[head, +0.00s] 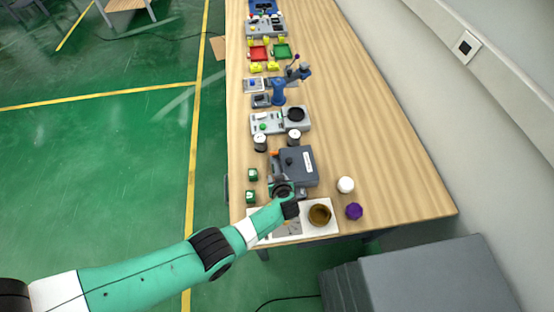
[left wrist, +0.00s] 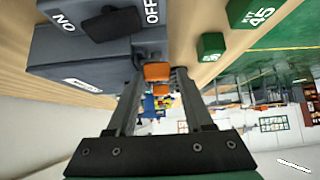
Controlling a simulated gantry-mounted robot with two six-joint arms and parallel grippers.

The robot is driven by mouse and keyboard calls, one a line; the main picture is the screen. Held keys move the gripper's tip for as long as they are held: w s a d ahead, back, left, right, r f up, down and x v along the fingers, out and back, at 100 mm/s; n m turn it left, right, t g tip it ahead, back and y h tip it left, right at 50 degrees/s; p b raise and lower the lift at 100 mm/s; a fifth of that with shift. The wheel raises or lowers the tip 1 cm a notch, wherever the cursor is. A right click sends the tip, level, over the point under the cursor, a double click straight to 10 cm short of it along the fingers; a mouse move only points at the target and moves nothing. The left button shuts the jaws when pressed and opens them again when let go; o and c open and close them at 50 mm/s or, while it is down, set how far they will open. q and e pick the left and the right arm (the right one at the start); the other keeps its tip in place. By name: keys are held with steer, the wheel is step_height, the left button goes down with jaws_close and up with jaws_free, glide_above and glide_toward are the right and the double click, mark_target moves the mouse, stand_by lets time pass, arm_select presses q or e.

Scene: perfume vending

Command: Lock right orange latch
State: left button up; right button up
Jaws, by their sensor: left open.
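A dark grey box (head: 298,163) stands on the wooden table; it also shows at the left of the left wrist view (left wrist: 80,55), with an ON/OFF marked top and a black knob. One orange latch (left wrist: 157,71) on its side shows between my fingertips in the left wrist view, and a second orange part (left wrist: 161,89) lies farther beyond it. In the head view one orange latch (head: 275,153) shows at the far left of the box. My left gripper (left wrist: 160,67) is open around the nearer latch; contact is unclear. In the head view it (head: 280,185) is at the box's near side. My right gripper is not in view.
Two green cubes (head: 251,195) stand left of the gripper. A white cap (head: 346,185) and a purple object (head: 354,211) stand to the right.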

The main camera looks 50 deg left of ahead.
arm_select(q)
steer(key=shift+f, duration=0.3)
